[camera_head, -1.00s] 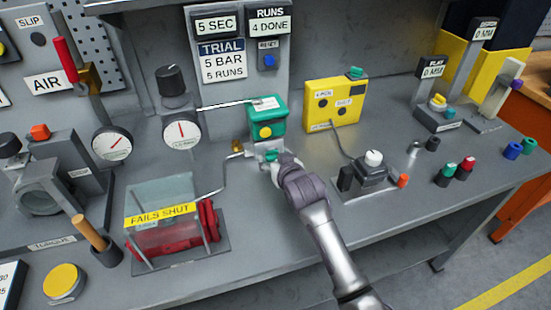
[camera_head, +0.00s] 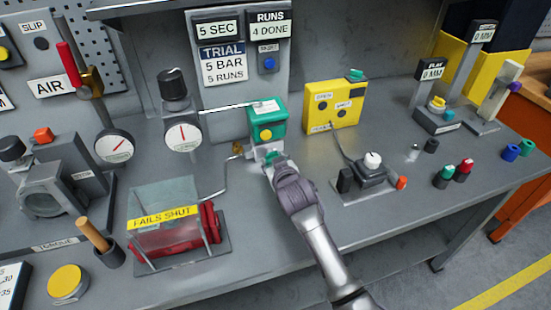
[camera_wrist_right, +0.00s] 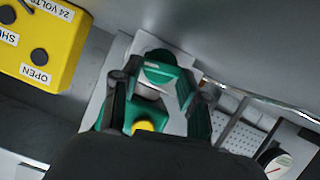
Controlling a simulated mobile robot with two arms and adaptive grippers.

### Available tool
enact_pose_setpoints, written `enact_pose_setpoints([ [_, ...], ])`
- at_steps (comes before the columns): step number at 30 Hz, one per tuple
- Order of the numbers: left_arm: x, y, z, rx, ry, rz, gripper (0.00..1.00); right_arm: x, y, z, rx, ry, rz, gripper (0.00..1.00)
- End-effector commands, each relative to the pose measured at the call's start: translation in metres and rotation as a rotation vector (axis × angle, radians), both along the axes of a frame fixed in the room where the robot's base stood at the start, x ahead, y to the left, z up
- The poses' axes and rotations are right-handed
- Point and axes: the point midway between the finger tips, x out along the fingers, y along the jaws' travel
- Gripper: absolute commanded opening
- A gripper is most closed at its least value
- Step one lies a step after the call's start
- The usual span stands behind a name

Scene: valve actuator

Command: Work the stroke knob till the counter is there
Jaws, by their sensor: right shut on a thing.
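The green actuator (camera_head: 265,118) with a yellow button stands mid-bench in the head view. A green knob (camera_head: 271,155) sits low on its front. My right gripper (camera_head: 272,164) reaches the knob from the front and is shut on it. In the right wrist view the knob's round green cap (camera_wrist_right: 160,68) lies between the dark fingers, and the yellow button (camera_wrist_right: 143,126) shows below it; the exact contact is partly hidden. The runs counter (camera_head: 270,24) reads "4 DONE". The trial card (camera_head: 222,64) reads "5 BAR 5 RUNS". My left gripper is not in view.
A yellow control box (camera_head: 332,105) stands right of the actuator. A pressure gauge (camera_head: 183,134) and a clear cover marked "FAILS SHUT" (camera_head: 162,217) stand to the left. A thin pipe (camera_head: 222,182) runs close left of my gripper.

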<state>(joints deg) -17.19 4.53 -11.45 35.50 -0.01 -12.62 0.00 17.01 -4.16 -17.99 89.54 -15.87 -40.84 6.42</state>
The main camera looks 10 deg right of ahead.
Motion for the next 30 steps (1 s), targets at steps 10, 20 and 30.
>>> enact_pose_setpoints([
  [10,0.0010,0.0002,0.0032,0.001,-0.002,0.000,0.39,-0.0008,0.0047,-0.0017,-0.251,-0.049,0.001,0.09],
  [20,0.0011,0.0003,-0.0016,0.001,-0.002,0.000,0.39,-0.0010,0.0061,-0.0029,-0.395,-0.077,0.000,0.09],
  [30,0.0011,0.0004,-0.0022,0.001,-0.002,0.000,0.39,-0.0011,0.0063,-0.0025,-0.428,-0.085,0.000,0.09],
])
